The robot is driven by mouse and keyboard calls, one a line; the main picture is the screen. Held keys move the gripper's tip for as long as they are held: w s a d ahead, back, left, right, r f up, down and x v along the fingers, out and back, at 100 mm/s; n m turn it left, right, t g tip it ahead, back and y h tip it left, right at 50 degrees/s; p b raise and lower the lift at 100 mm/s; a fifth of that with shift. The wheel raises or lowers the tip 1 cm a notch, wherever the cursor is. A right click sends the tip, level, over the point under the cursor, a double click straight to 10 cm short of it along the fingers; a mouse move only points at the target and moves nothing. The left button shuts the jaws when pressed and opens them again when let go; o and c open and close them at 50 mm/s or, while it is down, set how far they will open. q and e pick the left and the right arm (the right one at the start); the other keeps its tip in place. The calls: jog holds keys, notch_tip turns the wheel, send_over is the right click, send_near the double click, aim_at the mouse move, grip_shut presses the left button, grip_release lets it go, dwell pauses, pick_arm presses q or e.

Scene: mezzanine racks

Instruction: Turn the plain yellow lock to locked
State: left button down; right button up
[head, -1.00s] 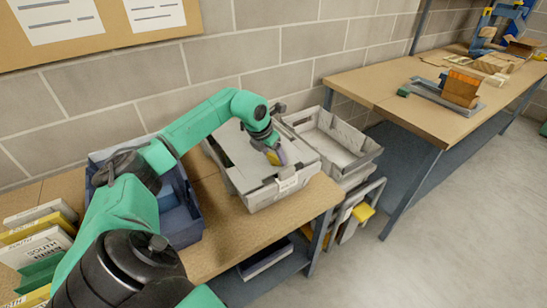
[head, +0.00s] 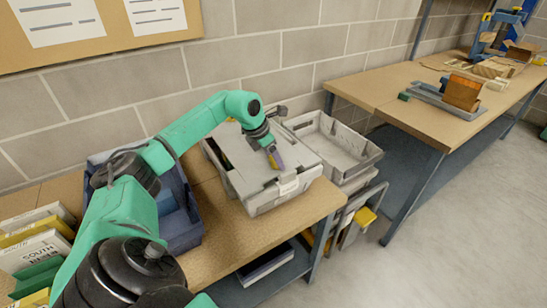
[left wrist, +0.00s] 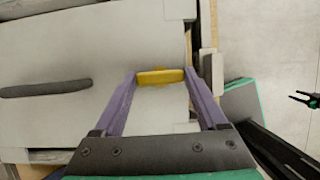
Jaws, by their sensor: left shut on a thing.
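The plain yellow lock (left wrist: 160,76) shows in the left wrist view as a short yellow bar on the pale grey lid of a case. My left gripper (left wrist: 160,73) has its two purple fingers at the bar's two ends, shut on it. In the head view the left gripper (head: 274,159) points down onto the grey case (head: 290,172), near its front edge. The fingers hide most of the lock there. I cannot read any locked or unlocked mark.
A dark grey handle (left wrist: 45,88) lies on the lid. A blue-grey bin (head: 184,228) stands left of the case, an empty grey tray (head: 335,145) right of it. Binders (head: 35,245) stand at the far left. Another bench (head: 420,110) stands at the right, with open floor before it.

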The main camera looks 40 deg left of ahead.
pick_arm(q)
grip_release()
jog(key=shift+s+r, duration=0.1)
jog(key=shift+r, duration=0.2)
jog(key=b+v, duration=0.1)
jog(key=v, duration=1.3)
jog(key=shift+s+f, duration=0.1)
jog(key=shift+f, duration=0.05)
